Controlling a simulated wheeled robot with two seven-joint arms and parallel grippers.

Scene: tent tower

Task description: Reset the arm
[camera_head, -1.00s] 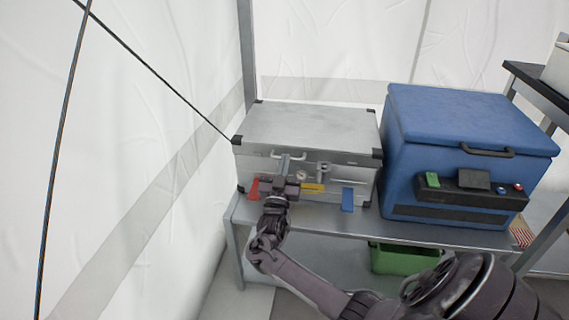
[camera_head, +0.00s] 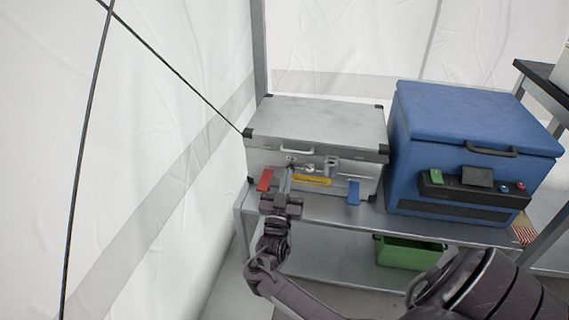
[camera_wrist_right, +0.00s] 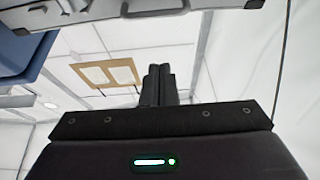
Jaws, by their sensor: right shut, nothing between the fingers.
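My right arm reaches up from the bottom right in the head view. Its gripper (camera_head: 285,178) is in front of the silver metal case (camera_head: 318,120) on the bench. The fingers are together and hold nothing. In the right wrist view the closed fingers (camera_wrist_right: 158,86) point up the picture, with nothing between them. The case's lid is down. Its front has a handle, a small round gauge, a yellow label (camera_head: 312,180), a red tag (camera_head: 264,180) and a blue tag (camera_head: 353,192). I cannot tell whether the fingertips touch the case. My left gripper is not in view.
The case stands on a grey metal bench (camera_head: 330,207). A blue cooler box (camera_head: 475,120) with a control panel stands close to its right. A green crate (camera_head: 408,253) is on the lower shelf. White tent wall and dark cables are at the left.

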